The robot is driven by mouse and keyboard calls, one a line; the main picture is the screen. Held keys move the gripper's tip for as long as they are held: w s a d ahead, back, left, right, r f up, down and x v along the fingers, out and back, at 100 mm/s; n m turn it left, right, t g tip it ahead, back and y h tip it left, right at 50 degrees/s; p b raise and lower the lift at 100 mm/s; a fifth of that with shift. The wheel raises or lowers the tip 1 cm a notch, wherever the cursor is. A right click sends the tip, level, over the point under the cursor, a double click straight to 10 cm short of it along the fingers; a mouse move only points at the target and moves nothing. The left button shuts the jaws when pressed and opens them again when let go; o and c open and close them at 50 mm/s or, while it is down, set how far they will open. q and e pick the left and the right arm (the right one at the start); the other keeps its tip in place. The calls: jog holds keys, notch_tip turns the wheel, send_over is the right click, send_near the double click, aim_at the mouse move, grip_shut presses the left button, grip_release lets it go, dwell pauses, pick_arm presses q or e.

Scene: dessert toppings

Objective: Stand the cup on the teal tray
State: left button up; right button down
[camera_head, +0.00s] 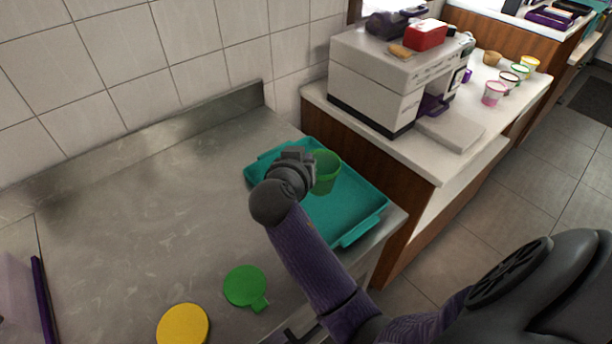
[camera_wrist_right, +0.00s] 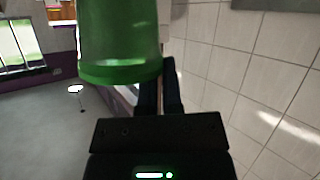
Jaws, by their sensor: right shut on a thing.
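The green cup (camera_head: 326,173) is upright over the teal tray (camera_head: 345,220), which lies on the steel counter. My right gripper (camera_head: 310,162) is shut on the cup, coming from its left side in the head view. In the right wrist view the cup (camera_wrist_right: 120,40) fills the upper left, beside the dark fingers (camera_wrist_right: 172,88). I cannot tell whether the cup's base touches the tray. The gripper and wrist hide part of the tray's left side. My left gripper is not in view.
A green lid (camera_head: 245,285) and a yellow lid (camera_head: 183,325) lie at the counter's front. A grey machine (camera_head: 385,85) stands on a white-topped counter at the right, with several small tubs (camera_head: 493,94) beyond it.

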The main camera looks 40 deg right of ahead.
notch_tip(320, 180, down, 8)
jog(key=shift+s+f+b, duration=0.1)
jog(key=shift+s+b, duration=0.05)
jog(key=shift+b, duration=1.1)
jog(key=shift+f, duration=0.35)
jog(key=shift+r, duration=0.1)
jog(key=c, duration=1.2)
grip_release()
jog(key=o, duration=0.4)
